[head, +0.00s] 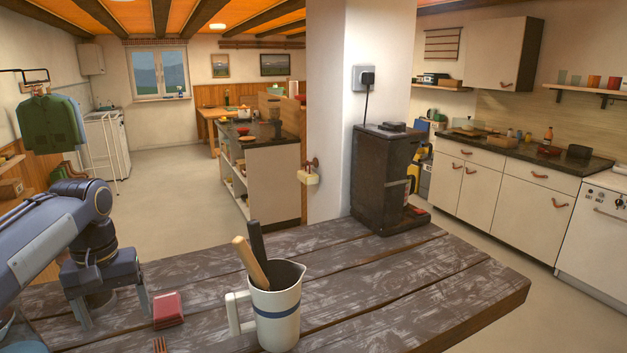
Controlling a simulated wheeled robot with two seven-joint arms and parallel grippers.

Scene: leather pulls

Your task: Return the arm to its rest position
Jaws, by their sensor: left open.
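My left arm comes in from the left over the wooden table (400,277). My left gripper (112,307) points down, with its two fingers spread apart and nothing seen between them. It is at the table's left part, just left of a small red stack of flat pieces (168,309). Whether the fingertips touch the table I cannot tell. My right gripper is not in view.
A white jug (277,318) with a blue band holds two handled utensils, right of the red stack. A fork-like brown tip (160,345) shows at the bottom edge. A black machine (382,180) stands at the table's back. The table's right part is clear.

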